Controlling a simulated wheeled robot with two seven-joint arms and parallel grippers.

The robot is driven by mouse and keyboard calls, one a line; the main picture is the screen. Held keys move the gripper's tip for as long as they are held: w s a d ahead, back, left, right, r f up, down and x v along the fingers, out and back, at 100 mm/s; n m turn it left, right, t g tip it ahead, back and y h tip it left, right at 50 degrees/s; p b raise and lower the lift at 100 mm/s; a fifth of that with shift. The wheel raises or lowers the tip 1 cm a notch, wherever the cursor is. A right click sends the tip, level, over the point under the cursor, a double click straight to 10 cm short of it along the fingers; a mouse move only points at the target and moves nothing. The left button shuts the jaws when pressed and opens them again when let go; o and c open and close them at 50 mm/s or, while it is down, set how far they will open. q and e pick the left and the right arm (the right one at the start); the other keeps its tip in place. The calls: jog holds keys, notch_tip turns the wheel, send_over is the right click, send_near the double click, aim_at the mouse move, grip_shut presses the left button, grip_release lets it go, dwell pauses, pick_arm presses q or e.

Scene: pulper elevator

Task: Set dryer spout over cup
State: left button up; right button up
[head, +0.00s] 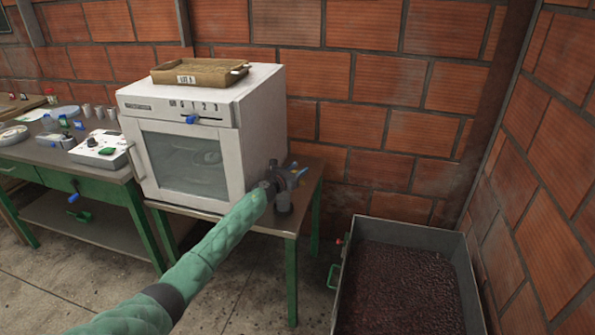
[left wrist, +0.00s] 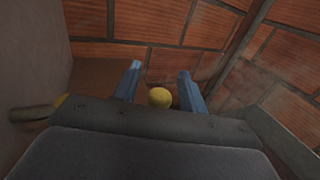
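The white dryer (head: 205,135) stands on a small green-legged table. My left gripper (head: 296,176) is at the dryer's right side, above the table's right end. In the left wrist view its two blue fingers (left wrist: 159,88) are apart, with a round yellow knob (left wrist: 160,98) showing between them and gaps on both sides. A short brass-coloured pipe end (left wrist: 32,113), perhaps part of the spout, shows at the left. A dark grey cylinder (head: 283,202) is just below the gripper; I cannot tell if it is the cup. My gripper hides much of the spout area. My right gripper is out of view.
A brown tray (head: 200,72) lies on the dryer. A bench (head: 60,155) at left holds small cups and a white device (head: 100,148). A metal bin (head: 347,285) of dark beans stands right of the table. Brick walls close the back and right.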

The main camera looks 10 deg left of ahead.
pick_arm(q)
jog(key=shift+s, duration=0.1)
jog(key=v, duration=0.7)
jog(key=shift+s, duration=0.25)
jog(key=shift+a, duration=0.15)
